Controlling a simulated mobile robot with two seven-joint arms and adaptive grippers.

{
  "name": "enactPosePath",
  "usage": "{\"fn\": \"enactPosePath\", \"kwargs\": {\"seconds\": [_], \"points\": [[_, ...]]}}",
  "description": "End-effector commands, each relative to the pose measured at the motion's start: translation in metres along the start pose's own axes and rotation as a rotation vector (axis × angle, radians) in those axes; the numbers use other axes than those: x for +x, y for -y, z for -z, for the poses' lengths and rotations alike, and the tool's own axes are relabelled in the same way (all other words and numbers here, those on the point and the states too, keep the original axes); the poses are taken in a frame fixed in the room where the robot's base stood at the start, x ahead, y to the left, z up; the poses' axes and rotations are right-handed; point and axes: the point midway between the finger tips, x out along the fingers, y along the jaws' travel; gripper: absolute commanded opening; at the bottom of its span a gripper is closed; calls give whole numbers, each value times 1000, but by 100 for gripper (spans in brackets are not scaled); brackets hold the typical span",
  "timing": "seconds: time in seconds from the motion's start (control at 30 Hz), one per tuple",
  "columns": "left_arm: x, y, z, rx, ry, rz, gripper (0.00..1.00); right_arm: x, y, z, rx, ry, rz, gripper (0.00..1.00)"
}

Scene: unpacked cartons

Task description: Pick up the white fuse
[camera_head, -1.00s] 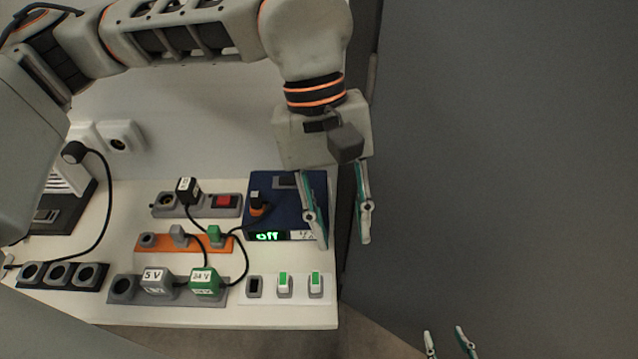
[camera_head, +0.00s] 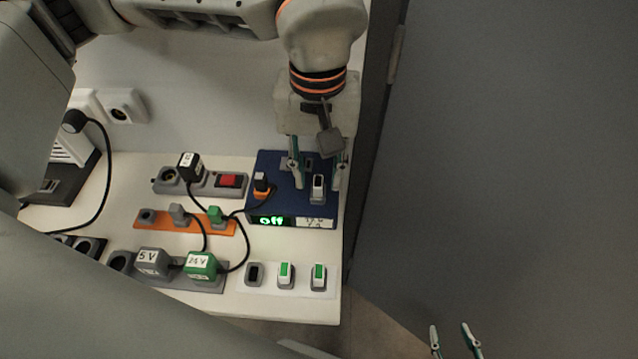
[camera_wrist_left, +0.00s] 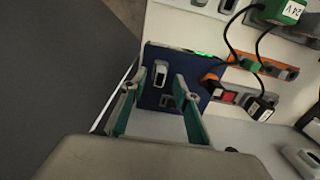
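The white fuse (camera_head: 318,184) stands in the right part of the top of the blue box (camera_head: 292,202), whose display reads "off". It also shows in the left wrist view (camera_wrist_left: 160,72), white with a dark centre. My left gripper (camera_head: 316,186) is open, with one teal finger on each side of the fuse as seen from the head. In the left wrist view the fuse shows between the two fingertips. I cannot tell how far above it they are. My right gripper (camera_head: 455,332) is open and empty at the bottom right, away from the table.
An orange plug (camera_head: 262,186) with a cable sits left of the fuse on the blue box. Two green-and-white fuses (camera_head: 286,274) stand in the white holder in front, beside an empty slot. Power strips and 5 V and 24 V adapters (camera_head: 201,264) lie left. A grey panel (camera_head: 510,170) stands right.

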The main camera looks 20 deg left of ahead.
Motion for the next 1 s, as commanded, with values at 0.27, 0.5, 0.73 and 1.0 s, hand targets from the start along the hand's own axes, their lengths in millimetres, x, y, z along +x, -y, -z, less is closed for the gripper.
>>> {"fn": "enactPosePath", "kwargs": {"seconds": [0.27, 0.5, 0.73, 1.0], "points": [[8, 0, 0, 0, -1, -1, 31, 1, -1, 0, -3, -1, -2, 40], [8, 0, 0, 0, -1, -1, 0, 2, -2, 0, -2, -2, -3, 40], [8, 0, 0, 0, -1, -1, 0, 2, -2, 0, -2, -2, -3, 40], [-3, 0, 0, -1, -4, -2, 0, 1, -2, 2, -2, -4, -3, 40]]}}
